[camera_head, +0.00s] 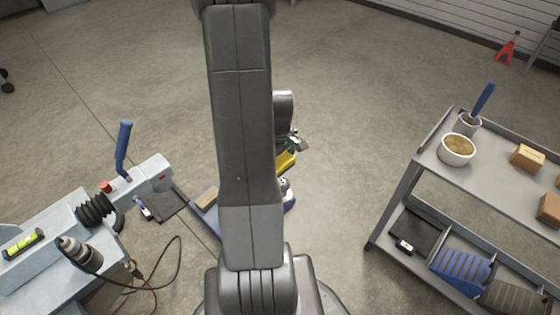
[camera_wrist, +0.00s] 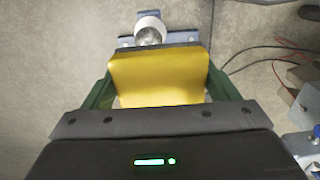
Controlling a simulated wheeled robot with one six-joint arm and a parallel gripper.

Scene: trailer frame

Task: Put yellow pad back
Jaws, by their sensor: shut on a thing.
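The yellow pad (camera_wrist: 158,77) is between the fingers of my gripper (camera_wrist: 160,92) in the wrist view, and the gripper is shut on it. In the head view the yellow pad (camera_head: 286,161) shows just right of my arm, with the gripper (camera_head: 290,148) partly hidden by the arm. Beyond the pad in the wrist view is a round white and metal fitting (camera_wrist: 150,30) on a blue-grey part. I cannot tell whether the pad touches that part.
A grey cart (camera_head: 430,160) with a bowl (camera_head: 457,149), boxes and lower-shelf pads stands at the right. A black cable lies on the floor at left.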

